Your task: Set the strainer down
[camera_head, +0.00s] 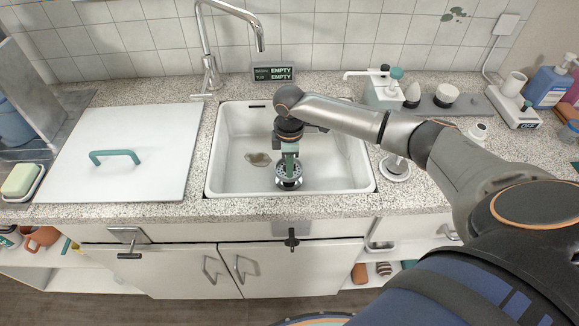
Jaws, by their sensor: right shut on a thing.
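The strainer (289,183) is a small round metal piece low in the white sink basin (235,170), right of the middle. My right arm comes in from the right and my right gripper (290,165) points down into the basin, shut on the upper part of the strainer. The gripper and wrist hide part of the strainer, and I cannot tell whether it touches the basin floor. My left gripper is not in view.
A brownish patch (258,159) lies on the basin floor, left of the strainer. The faucet (208,75) stands at the back left. A white lid with a green handle (115,155) covers the left counter. A sign (273,73) reads "EMPTY" twice.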

